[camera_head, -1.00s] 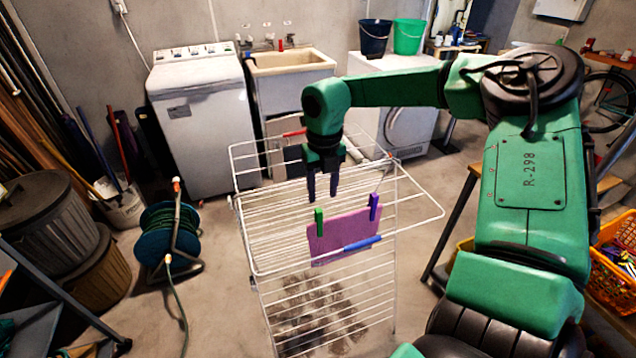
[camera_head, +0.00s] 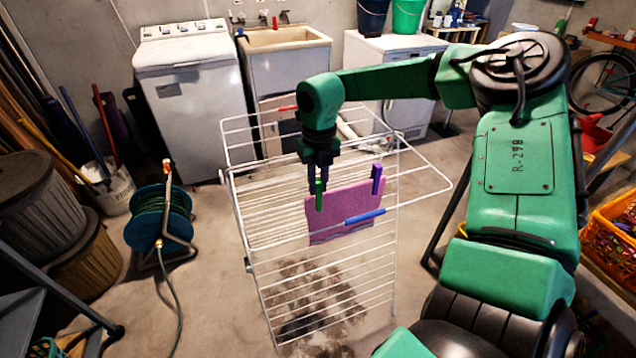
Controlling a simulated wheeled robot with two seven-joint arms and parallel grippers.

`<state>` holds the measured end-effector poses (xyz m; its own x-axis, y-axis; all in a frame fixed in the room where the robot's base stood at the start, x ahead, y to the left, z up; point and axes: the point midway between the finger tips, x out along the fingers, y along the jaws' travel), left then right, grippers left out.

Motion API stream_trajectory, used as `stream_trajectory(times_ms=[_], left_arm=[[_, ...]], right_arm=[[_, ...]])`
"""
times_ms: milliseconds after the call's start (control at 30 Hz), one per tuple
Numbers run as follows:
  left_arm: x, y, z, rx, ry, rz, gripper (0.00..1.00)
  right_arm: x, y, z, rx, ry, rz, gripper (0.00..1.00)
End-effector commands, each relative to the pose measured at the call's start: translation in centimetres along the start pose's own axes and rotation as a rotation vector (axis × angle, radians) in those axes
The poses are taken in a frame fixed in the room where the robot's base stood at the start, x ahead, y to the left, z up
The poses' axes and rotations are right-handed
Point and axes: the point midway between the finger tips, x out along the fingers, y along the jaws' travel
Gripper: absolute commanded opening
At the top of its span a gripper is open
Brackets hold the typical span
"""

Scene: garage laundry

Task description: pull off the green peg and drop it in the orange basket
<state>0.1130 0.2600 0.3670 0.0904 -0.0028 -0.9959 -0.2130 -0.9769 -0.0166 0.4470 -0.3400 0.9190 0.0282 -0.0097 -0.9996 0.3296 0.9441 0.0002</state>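The green peg (camera_head: 319,197) is clipped upright on the top left edge of a pink cloth (camera_head: 338,212) hanging on the white drying rack (camera_head: 432,172). My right gripper (camera_head: 318,188) points down at the green peg, its dark fingers close on either side of it; it looks shut on the peg. The orange basket (camera_head: 597,236) is at the right edge, partly cut off, with coloured items in it. My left gripper is not in view.
A purple peg (camera_head: 376,179) and a blue peg (camera_head: 364,216) are also on the cloth. A hose reel (camera_head: 158,217) stands left of the rack. A washing machine (camera_head: 190,95) and sink (camera_head: 284,40) are behind. Floor between reel and rack is clear.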

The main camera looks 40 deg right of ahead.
Motion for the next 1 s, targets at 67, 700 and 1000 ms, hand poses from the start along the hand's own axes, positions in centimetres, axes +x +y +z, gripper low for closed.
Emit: stream_trajectory(times_ms=[67,700,1000], left_arm=[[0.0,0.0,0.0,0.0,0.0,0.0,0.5],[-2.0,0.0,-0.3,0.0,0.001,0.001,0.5],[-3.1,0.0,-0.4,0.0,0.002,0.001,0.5]], right_arm=[[0.0,0.0,0.0,0.0,0.0,0.0,0.0],[-3.4,0.0,0.1,0.0,-0.002,0.0,0.0],[-5.3,0.0,0.2,0.0,-0.001,0.0,0.0]])
